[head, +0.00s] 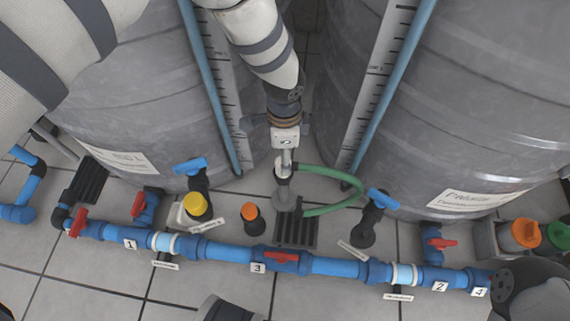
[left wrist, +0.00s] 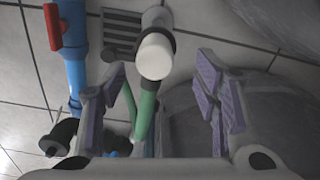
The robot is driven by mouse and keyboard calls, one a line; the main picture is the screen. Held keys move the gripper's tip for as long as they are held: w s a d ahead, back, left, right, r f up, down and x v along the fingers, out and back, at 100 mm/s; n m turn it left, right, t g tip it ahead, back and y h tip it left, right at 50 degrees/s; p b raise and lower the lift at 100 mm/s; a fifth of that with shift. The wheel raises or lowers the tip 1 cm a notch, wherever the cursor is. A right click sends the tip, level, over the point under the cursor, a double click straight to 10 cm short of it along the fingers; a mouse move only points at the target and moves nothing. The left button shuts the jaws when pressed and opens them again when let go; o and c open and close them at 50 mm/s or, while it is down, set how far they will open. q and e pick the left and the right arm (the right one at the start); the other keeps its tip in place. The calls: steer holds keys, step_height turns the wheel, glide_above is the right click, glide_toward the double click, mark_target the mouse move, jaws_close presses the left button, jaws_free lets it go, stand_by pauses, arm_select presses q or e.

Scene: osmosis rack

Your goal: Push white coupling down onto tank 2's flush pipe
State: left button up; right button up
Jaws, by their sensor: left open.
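The white coupling (left wrist: 156,54) is a pale round cylinder in the left wrist view, above a dark collar on a grey pipe. In the head view it is a small white piece (head: 284,166) above the grey upright pipe (head: 286,199) by the floor drain. A green hose (head: 346,193) loops beside it. My left gripper (left wrist: 161,78) is open, its purple-padded fingers on either side of the coupling's line, with no visible contact. In the head view the gripper (head: 285,152) hangs just above the coupling and partly hides it. My right gripper does not show.
Two large grey tanks (head: 140,105) and (head: 480,110) stand behind. A blue pipe run (head: 335,267) with red valve handles crosses in front. Blue-handled valves (head: 190,167), an orange cap (head: 249,211) and a yellow cap (head: 195,204) stand nearby. Tiled floor lies in front.

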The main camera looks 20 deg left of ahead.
arm_select(q)
steer(key=f, duration=0.1)
steer(key=f+b, duration=0.1)
steer(key=f, duration=0.2)
steer(key=shift+s+d+f+b, duration=0.1)
steer(key=shift+s+f+b, duration=0.2)
steer(key=shift+b, duration=0.1)
steer(key=shift+r, duration=0.15)
steer(key=shift+c, duration=0.2)
steer(key=c, duration=1.1)
step_height(320, 180, up, 10)
steer(key=p, duration=0.4)
